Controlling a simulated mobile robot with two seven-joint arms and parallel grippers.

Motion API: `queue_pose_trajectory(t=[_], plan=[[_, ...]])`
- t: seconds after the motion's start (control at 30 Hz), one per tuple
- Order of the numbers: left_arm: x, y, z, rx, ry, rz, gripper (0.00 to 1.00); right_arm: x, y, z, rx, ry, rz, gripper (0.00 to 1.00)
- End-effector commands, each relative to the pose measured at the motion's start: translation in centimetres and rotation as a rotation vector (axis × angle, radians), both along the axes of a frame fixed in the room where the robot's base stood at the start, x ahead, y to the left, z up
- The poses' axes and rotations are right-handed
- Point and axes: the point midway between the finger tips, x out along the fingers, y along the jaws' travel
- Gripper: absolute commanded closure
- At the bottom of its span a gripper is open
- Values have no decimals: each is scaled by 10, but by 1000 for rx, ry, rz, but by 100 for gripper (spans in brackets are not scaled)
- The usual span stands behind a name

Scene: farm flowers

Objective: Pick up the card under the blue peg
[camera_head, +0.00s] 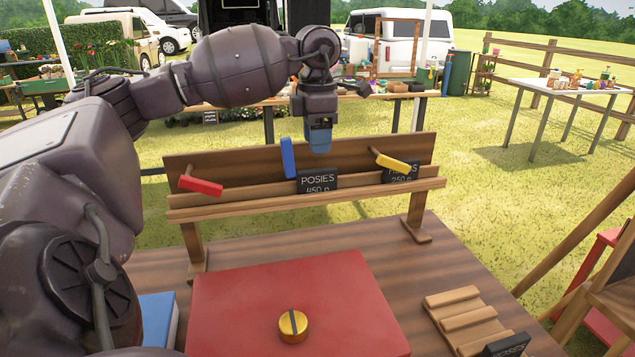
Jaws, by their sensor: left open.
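A wooden rack (230,203) stands on the table with three pegs on its back board. The blue peg (289,158) is upright near the middle. A dark card (318,182) reading "POSIES 450 p" stands on the rack ledge, just right of the blue peg's lower end. A second dark card (402,176) stands at the right, partly hidden by the yellow peg (393,162). The red peg (201,186) is at the left with no card visible by it. My left gripper (319,146) is open and points down above the POSIES card. My right gripper is out of view.
A red board (240,300) with a gold knob (293,325) lies in front of the rack. A slatted wooden holder (464,315) is at right, with a dark card (506,346) by its near end. A blue object (158,315) is at left, partly behind my arm.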

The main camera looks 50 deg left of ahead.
Motion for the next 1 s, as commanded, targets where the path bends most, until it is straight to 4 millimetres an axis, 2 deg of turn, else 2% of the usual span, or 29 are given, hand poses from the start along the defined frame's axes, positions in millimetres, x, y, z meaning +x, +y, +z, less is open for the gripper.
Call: queue_pose_trajectory(t=[0.23,0.53,0.87,1.0], plan=[[-1,-1,-16,0,1,0,53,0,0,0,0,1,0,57],[-2,-3,-54,-1,2,0,53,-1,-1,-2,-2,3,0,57],[-2,-2,-59,0,-1,0,53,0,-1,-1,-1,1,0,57],[-2,-2,-59,0,-1,0,73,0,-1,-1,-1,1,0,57]])
